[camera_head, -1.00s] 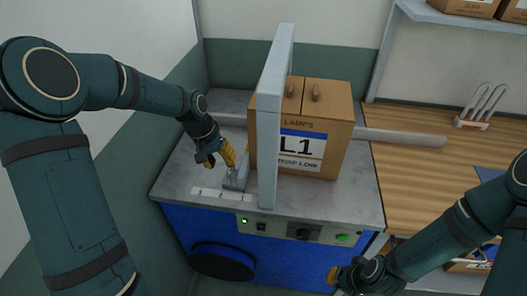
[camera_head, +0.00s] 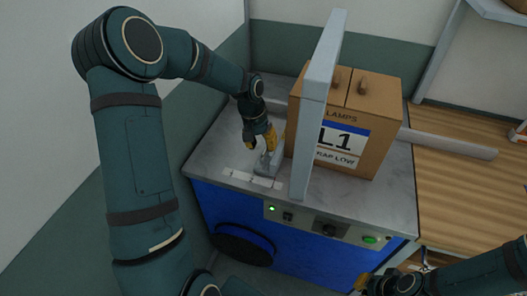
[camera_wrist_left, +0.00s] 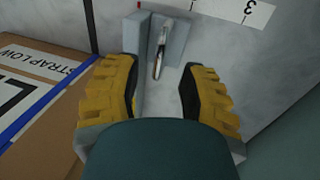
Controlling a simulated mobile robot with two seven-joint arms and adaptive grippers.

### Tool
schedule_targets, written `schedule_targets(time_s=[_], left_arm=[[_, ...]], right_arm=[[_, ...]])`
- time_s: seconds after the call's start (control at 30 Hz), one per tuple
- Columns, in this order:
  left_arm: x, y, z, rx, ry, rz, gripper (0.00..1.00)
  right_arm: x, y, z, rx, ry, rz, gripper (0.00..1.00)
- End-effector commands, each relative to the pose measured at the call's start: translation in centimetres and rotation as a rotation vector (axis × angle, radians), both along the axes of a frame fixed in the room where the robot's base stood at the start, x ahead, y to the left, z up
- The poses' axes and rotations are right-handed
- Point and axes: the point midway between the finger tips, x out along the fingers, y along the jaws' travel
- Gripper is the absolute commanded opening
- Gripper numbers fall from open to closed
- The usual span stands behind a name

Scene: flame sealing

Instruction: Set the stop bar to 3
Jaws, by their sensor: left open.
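The stop bar is a small grey metal bracket (camera_head: 266,164) on the grey marbled tabletop, beside the white scale strip (camera_head: 252,179). In the left wrist view the stop bar (camera_wrist_left: 174,35) shows an upright metal handle, and the scale strip (camera_wrist_left: 232,10) shows a 3 to its right and a red mark near the bar. My left gripper (camera_head: 261,142) is just above the stop bar. Its yellow fingers (camera_wrist_left: 160,92) are open, apart, with the handle ahead between them and not gripped. My right gripper (camera_head: 364,284) is at the bottom edge, mostly cut off.
A cardboard box labelled L1 (camera_head: 375,145) stands right of the stop bar, behind a grey upright arch (camera_head: 304,150). The blue machine front has a control panel (camera_head: 325,227). A grey rail (camera_head: 450,144) runs right over the wooden table (camera_head: 450,195).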

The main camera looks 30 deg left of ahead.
Motion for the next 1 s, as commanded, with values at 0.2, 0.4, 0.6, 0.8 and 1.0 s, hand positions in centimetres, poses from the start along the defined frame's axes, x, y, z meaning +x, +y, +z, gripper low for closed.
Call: schedule_targets(time_s=[0.2,0.4,0.6,0.8,1.0], left_arm=[[0.1,-0.5,-2.4,0.000,0.001,0.000,0.41],[0.1,-0.6,-2.8,0.000,0.000,0.000,0.41],[0.1,-0.6,-2.8,0.000,0.000,0.000,0.40],[0.1,-0.6,-2.8,0.000,0.000,0.000,0.00],[0.1,-0.6,-2.8,-0.001,0.001,0.000,0.00]], right_arm=[[-0.1,0.0,-0.4,0.000,0.003,0.002,0.00],[-0.1,0.0,-0.4,0.000,0.003,0.002,0.00],[-0.1,0.0,-0.4,0.000,0.003,0.002,0.00],[-0.1,0.0,-0.4,0.000,0.003,0.002,0.00],[-0.1,0.0,-0.4,0.000,0.003,0.002,0.00]])
